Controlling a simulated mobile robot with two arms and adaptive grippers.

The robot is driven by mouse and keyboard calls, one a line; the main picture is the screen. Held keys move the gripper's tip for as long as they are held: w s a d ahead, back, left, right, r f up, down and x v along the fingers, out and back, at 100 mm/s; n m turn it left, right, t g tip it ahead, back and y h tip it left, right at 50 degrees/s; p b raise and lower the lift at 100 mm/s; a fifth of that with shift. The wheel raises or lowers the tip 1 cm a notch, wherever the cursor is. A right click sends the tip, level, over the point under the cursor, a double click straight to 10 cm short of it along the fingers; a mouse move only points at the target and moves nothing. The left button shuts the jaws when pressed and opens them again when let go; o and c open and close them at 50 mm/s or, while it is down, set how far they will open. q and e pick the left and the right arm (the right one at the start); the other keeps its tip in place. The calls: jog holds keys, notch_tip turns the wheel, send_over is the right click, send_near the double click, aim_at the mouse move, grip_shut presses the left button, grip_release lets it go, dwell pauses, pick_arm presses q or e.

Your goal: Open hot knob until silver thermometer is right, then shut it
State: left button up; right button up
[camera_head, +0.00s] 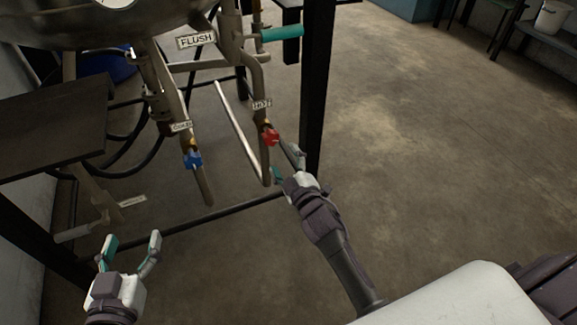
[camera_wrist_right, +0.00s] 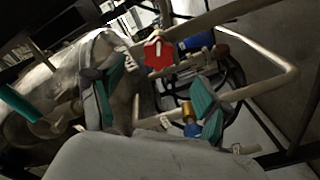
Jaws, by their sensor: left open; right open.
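The red hot knob (camera_head: 270,137) sits on a pipe below a small tag reading HOT (camera_head: 262,104). My right gripper (camera_head: 286,162) is just below and right of it in the head view, apart or touching I cannot tell. In the right wrist view the red knob (camera_wrist_right: 158,53) shows beyond the gap between the open, empty fingers of the right gripper (camera_wrist_right: 153,98). My left gripper (camera_head: 132,242) is open and empty at the lower left, away from the pipes. A white dial (camera_head: 117,2) is cut off at the top; its reading and whether it is the silver thermometer cannot be told.
A blue knob (camera_head: 193,160) with a COLD tag (camera_head: 181,127) is left of the red one. A FLUSH tag (camera_head: 197,41) and teal handle (camera_head: 282,33) are above. A black post (camera_head: 316,85) stands close right of the red knob.

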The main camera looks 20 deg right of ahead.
jog(key=shift+s, duration=1.35)
dwell(2.1)
